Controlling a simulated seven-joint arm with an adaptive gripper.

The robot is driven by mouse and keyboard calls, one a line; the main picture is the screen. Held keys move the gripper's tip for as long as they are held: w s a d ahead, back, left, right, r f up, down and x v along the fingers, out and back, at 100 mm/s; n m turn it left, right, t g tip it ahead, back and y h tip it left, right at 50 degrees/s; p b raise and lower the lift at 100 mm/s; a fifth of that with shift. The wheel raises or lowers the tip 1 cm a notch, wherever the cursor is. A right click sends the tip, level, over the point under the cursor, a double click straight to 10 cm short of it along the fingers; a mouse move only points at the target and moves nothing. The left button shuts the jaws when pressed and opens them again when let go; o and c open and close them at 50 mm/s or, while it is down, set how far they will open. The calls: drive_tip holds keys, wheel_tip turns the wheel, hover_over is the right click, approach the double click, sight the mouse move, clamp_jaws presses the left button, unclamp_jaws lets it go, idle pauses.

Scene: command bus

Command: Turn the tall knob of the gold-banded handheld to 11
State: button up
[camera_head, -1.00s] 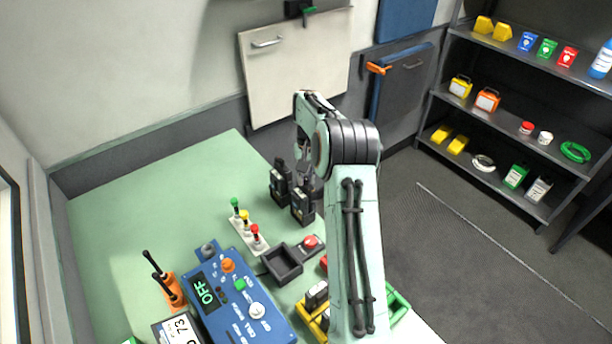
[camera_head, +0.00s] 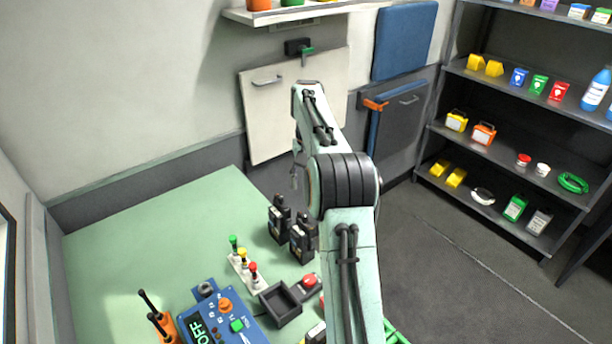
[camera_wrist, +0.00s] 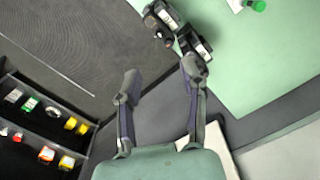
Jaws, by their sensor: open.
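Two black handhelds stand upright side by side on the green table, a left one (camera_head: 278,222) and a right one (camera_head: 302,240). Both carry pale labels and have knobs on top. I cannot tell a gold band on either one. In the wrist view they show at the top, one handheld (camera_wrist: 160,22) and the other (camera_wrist: 194,46) beside it. My gripper (camera_wrist: 160,74) is open and empty, its fingers spread, above and apart from the handhelds. In the head view the gripper (camera_head: 295,178) is small and partly hidden by my arm. Knob settings are too small to read.
In front of the handhelds are a black tray (camera_head: 281,308), a red button (camera_head: 309,281), a strip of coloured levers (camera_head: 243,259) and a blue control box (camera_head: 226,318). A wall with a pale panel (camera_head: 290,110) is behind. Shelves (camera_head: 520,150) stand right.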

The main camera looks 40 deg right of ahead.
drive_tip(key=shift+r, duration=0.6)
